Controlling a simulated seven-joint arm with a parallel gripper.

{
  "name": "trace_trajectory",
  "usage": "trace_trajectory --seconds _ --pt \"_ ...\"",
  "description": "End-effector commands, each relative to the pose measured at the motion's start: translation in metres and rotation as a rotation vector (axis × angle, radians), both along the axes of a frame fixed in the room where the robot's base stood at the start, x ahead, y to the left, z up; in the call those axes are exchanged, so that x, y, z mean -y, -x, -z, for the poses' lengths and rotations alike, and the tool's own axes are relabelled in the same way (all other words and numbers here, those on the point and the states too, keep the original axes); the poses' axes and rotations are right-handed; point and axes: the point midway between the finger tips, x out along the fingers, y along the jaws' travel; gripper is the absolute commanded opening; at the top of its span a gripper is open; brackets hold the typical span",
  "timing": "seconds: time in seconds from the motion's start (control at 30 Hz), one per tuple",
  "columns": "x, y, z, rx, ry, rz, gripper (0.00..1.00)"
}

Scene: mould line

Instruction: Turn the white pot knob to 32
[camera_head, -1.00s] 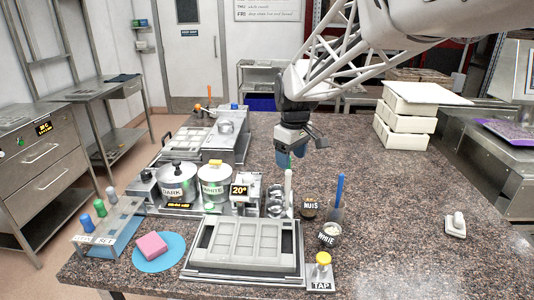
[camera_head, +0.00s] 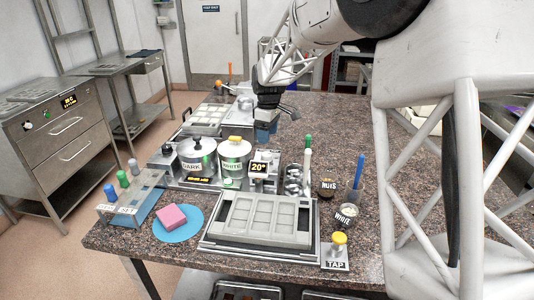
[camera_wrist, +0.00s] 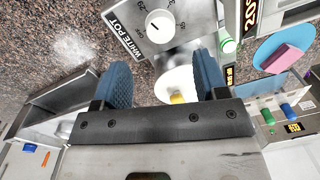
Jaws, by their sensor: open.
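The white pot knob (camera_wrist: 160,27) is a round white dial on a steel panel labelled WHITE POT, at the top of the wrist view. Its numbers are too small to read surely. The display beside it (camera_head: 258,167) shows 20°. The white pot (camera_head: 234,156) has a yellow lid knob and stands beside that display; part of it also shows between my fingers in the wrist view (camera_wrist: 177,84). My gripper (camera_wrist: 160,79) is open and empty, with blue fingers apart from the knob. In the head view my gripper (camera_head: 266,134) hangs above and behind the display.
A green button (camera_wrist: 229,46) sits beside the dial. The dark pot (camera_head: 197,158) stands left of the white pot. A mould tray (camera_head: 262,222), a TAP button (camera_head: 339,240) and cups (camera_head: 347,214) are in front.

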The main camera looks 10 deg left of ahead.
Motion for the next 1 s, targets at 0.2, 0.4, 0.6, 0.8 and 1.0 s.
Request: trace_trajectory --seconds 0.2,0.4,0.6,0.8,1.0 --pt "-0.001 0.0 0.0 0.0 0.0 -0.002 0.67" --pt "-0.001 0.0 0.002 0.0 0.0 -0.001 0.67" --pt "-0.001 0.0 0.011 -0.001 0.0 -0.001 0.67" --pt "-0.001 0.002 0.032 -0.001 0.001 -0.001 0.67" --pt "-0.001 0.003 0.057 -0.002 0.0 -0.001 0.67"
